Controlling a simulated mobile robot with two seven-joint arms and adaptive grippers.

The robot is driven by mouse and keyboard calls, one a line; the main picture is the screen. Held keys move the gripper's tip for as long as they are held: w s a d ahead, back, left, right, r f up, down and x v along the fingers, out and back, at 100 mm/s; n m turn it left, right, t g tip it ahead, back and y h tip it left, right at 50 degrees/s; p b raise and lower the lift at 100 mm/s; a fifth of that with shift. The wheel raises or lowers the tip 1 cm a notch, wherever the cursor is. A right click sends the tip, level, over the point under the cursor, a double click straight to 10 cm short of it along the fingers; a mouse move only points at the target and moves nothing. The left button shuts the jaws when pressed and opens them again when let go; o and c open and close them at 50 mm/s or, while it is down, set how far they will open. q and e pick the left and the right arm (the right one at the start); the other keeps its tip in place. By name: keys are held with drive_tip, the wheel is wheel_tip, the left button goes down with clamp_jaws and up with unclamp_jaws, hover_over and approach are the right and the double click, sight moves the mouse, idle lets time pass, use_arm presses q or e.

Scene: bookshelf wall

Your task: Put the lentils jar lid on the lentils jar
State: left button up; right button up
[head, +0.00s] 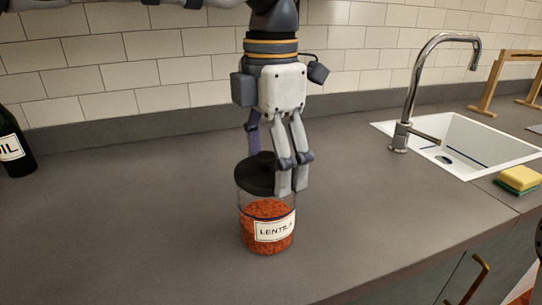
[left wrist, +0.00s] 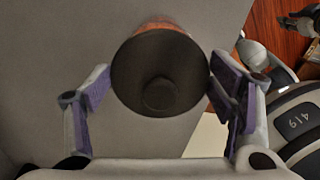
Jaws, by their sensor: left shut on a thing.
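The lentils jar (head: 266,225) is a clear jar of orange-red lentils with a white label, standing upright on the grey counter. Its black lid (head: 256,176) with a round knob is at the jar's mouth; I cannot tell whether it is fully seated. My left gripper (head: 270,178) points down over the jar and is shut on the lid, with its fingers on either side. In the left wrist view the lid (left wrist: 158,72) lies between the fingers and hides most of the jar (left wrist: 160,26). My right gripper is not in view.
A dark oil bottle (head: 15,150) stands at the far left. A white sink (head: 490,140) with a chrome tap (head: 408,100) is at the right, with a yellow-green sponge (head: 518,180) beside it. The counter around the jar is clear, with a tiled wall behind.

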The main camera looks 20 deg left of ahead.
sight(271, 153)
use_arm(q)
drive_tip(key=o, duration=1.2)
drive_tip(key=shift+o, duration=0.2)
wheel_tip(271, 153, up, 12)
